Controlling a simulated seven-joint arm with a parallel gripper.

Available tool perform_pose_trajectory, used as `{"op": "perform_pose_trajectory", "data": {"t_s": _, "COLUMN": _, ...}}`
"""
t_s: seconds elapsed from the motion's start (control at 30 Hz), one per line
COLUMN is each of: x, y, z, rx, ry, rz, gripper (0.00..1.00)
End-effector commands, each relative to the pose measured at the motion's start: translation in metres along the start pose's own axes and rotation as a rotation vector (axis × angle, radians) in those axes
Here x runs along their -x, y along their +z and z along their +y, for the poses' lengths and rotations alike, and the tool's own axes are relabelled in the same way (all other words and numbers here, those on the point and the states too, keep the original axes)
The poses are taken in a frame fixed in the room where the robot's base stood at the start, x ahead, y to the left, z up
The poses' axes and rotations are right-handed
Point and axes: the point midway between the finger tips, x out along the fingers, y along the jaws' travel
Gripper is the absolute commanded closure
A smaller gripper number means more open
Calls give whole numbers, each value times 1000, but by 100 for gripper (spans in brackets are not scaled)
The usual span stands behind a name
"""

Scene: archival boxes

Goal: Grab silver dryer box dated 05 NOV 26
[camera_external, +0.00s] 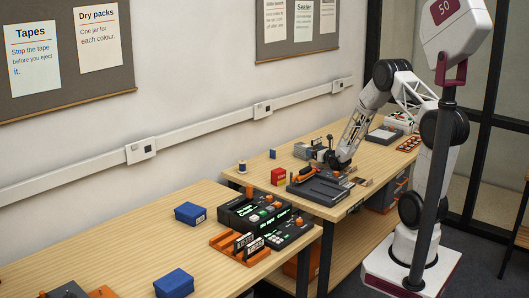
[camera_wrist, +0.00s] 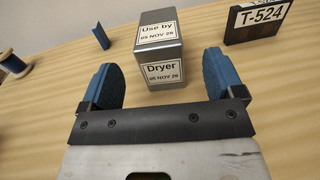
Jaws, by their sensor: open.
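A silver box (camera_wrist: 160,50) stands upright on the wooden table in the wrist view. Its top label reads "Use by" and its front label reads "Dryer", each with a date that looks like 05 NOV 26, the last digit being small and hard to read. My gripper (camera_wrist: 158,66) is open, with one blue-padded finger on each side of the picture. The box shows beyond and between the fingertips, apparently not held.
A dark block labelled T-524 (camera_wrist: 257,20) stands right of the box. A small blue piece (camera_wrist: 101,37) and a blue thread spool (camera_wrist: 13,63) lie to the left.

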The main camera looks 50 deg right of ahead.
Motion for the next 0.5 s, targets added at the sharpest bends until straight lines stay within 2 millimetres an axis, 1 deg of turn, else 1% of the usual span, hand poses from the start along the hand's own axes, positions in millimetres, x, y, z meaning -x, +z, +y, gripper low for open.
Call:
{"op": "perform_pose_trajectory", "data": {"t_s": 0.23, "x": -19, "y": 0, "z": 1, "rx": 0, "ry": 1, "rz": 0, "gripper": 13}}
{"op": "perform_pose_trajectory", "data": {"t_s": 0.5, "x": -22, "y": 0, "z": 1, "rx": 1, "ry": 1, "rz": 0, "gripper": 13}}
